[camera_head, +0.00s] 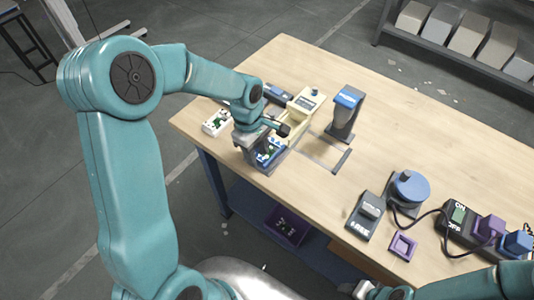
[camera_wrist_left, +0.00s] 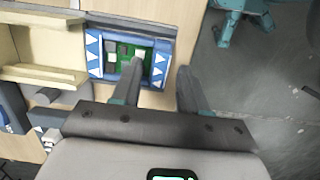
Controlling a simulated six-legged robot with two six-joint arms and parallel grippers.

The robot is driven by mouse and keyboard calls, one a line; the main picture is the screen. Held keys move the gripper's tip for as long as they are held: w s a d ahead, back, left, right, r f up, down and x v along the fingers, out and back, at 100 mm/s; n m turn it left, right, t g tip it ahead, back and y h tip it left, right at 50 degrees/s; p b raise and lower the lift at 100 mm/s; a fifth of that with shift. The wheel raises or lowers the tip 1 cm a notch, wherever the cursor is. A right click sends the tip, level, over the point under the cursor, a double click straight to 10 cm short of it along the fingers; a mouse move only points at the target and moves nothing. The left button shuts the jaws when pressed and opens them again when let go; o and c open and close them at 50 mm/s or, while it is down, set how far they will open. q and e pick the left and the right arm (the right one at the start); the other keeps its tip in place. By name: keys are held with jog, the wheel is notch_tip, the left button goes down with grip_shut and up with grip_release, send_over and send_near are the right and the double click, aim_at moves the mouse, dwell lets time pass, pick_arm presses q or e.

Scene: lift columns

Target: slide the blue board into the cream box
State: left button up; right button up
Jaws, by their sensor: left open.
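The blue board (camera_wrist_left: 95,52), with white triangles and a green middle, lies in a dark holder at the table's near edge; it also shows in the head view (camera_head: 268,155). The cream box (camera_wrist_left: 38,72) is left of it in the wrist view and just behind it in the head view (camera_head: 300,106). My left gripper (camera_wrist_left: 160,74) is open over the board. One fingertip overlaps the green part and the other is past its right edge; I cannot tell if they touch. My right gripper (camera_head: 364,290) is partly seen at the bottom edge, its jaws unclear.
A white tray with a green board (camera_head: 217,122) is at the left. A blue round device (camera_head: 409,188), grey switch box (camera_head: 364,216), purple frame (camera_head: 402,246) and power strip (camera_head: 470,229) are at right.

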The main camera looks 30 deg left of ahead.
pick_arm(q)
jog(key=c, duration=0.8)
jog(key=shift+o, duration=0.2)
jog(key=shift+w, duration=0.15)
jog(key=shift+w+d+p, duration=0.2)
jog(key=shift+w+p, duration=0.4)
jog(key=shift+w, duration=1.95)
jog(key=shift+w+d+p, duration=0.15)
jog(key=shift+w+p, duration=0.45)
jog(key=shift+w, duration=1.9)
jog(key=o, duration=0.7)
jog(key=shift+o, duration=0.2)
notch_tip(320, 180, up, 6)
jog(key=p, duration=0.3)
jog(key=shift+p, duration=0.35)
